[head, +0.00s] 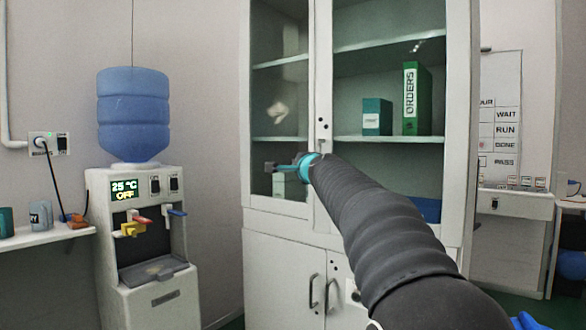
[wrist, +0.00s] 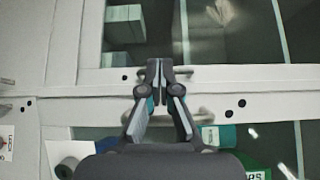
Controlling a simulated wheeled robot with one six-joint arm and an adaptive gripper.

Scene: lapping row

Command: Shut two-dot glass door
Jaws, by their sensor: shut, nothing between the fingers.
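The white cabinet has two upper glass doors. The right glass door (head: 323,100) carries two dark dots on its left stile. In the wrist view, turned on its side, that two-dot door's stile (wrist: 262,106) lies below the other door's stile (wrist: 250,76), which shows one dot. I cannot tell how far the two-dot door stands from its frame. My gripper (head: 280,166) is shut and empty in front of the left pane. In the wrist view, its closed fingertips (wrist: 159,68) overlap the meeting stiles beside the handles; contact is unclear. My arm hides part of the two-dot door's lower half.
A green ORDERS binder (head: 410,98) and a teal box (head: 377,117) stand on a shelf behind the right glass. A water dispenser (head: 143,240) stands left of the cabinet. Solid lower doors with handles (head: 313,291) are below.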

